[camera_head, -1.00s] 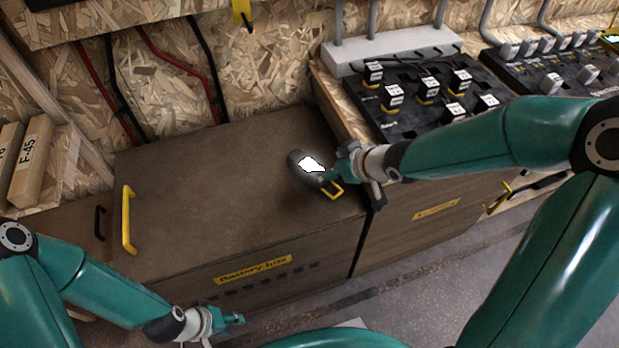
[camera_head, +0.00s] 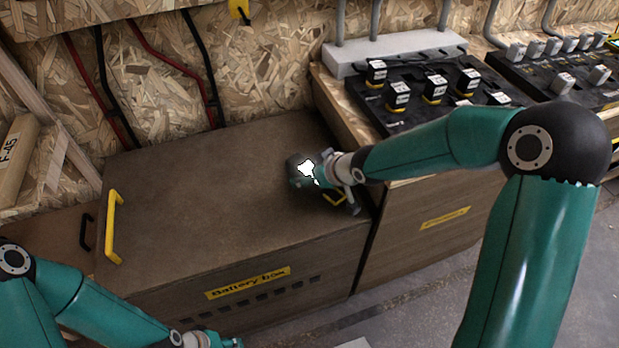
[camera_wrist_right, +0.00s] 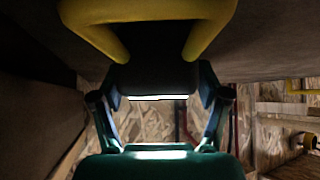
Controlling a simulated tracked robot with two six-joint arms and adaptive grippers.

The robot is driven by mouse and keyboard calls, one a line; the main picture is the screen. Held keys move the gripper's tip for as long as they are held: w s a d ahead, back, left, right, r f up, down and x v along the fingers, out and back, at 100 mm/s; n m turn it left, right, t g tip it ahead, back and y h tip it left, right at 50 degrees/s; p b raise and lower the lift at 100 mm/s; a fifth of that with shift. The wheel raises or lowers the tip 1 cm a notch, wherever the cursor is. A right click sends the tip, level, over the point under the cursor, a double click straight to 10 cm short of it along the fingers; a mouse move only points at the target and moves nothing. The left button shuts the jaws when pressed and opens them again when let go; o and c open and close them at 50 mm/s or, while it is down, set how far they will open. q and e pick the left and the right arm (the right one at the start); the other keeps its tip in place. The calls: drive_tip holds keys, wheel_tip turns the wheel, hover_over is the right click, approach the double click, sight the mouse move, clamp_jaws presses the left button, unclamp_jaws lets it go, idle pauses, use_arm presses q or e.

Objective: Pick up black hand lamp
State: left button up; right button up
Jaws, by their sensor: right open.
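The black hand lamp (camera_head: 293,160) is at the right end of the brown battery box lid, with a bright white lit patch, and is partly covered by my right gripper. My right gripper (camera_head: 312,171) reaches in from the right, low over the lid at the lamp. In the right wrist view the dark body of the lamp (camera_wrist_right: 155,78) lies between the fingers of my open right gripper (camera_wrist_right: 160,92), with a bright strip along its edge. Contact with the fingers cannot be told. My left gripper (camera_head: 222,341) is at the bottom edge, partly cut off.
The battery box (camera_head: 190,215) has a yellow handle (camera_head: 113,228) at left and another yellow handle (camera_head: 333,197) close to my right gripper. A black panel with several labelled blocks (camera_head: 420,95) stands to the right. The lid's middle is clear.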

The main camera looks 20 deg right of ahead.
drive_tip(key=shift+r, duration=0.1)
clamp_jaws()
drive_tip(key=shift+r, duration=0.15)
wheel_tip(320, 180, up, 20)
drive_tip(key=p, duration=1.8)
